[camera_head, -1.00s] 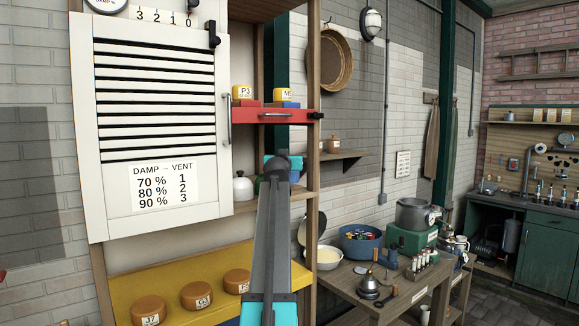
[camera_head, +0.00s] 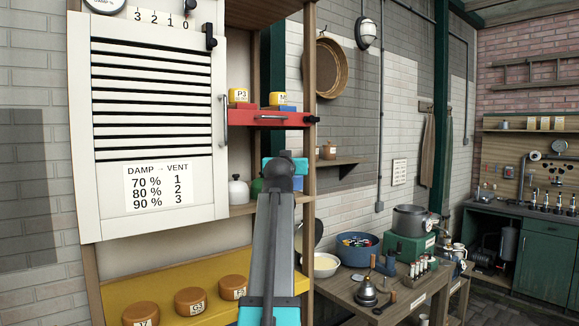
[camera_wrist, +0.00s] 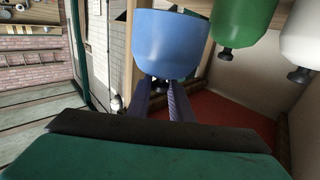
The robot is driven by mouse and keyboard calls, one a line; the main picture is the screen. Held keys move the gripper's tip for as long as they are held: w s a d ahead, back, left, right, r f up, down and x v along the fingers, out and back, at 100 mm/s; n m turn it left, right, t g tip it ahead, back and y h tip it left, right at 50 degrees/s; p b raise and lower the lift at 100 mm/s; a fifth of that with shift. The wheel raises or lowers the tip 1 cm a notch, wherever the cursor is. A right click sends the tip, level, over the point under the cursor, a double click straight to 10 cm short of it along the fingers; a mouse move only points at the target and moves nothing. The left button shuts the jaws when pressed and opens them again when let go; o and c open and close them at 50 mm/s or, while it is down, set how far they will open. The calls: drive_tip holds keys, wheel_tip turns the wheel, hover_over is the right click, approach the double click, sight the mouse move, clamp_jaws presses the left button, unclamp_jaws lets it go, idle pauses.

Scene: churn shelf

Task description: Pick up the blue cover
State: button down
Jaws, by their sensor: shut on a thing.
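The blue cover (camera_wrist: 168,45) is a rounded bell shape with a small dark knob. In the wrist view, which looks upside down, its knob points down the picture, between my gripper's fingers (camera_wrist: 163,88). My gripper is shut on that knob. In the head view a small part of the blue cover (camera_head: 297,184) shows at the right of my arm; my fingertips are hidden there. A green cover (camera_wrist: 244,22) and a white cover (camera_wrist: 301,48) stand beside it in the wrist view. I cannot tell whether the blue cover touches the shelf.
A wooden post (camera_head: 309,110) is close on the right and the white louvred door (camera_head: 155,110) on the left. A yellow shelf (camera_head: 105,300) with cheeses is below. A cluttered bench (camera_head: 370,290) stands at right.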

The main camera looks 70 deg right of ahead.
drive_tip(key=shift+s+a+r, duration=0.1)
drive_tip(key=shift+s+a, duration=0.3)
drive_tip(key=shift+a, duration=0.3)
drive_tip(key=shift+s+a+r, duration=0.1)
drive_tip(key=shift+s+a, duration=0.3)
drive_tip(key=shift+a, duration=0.25)
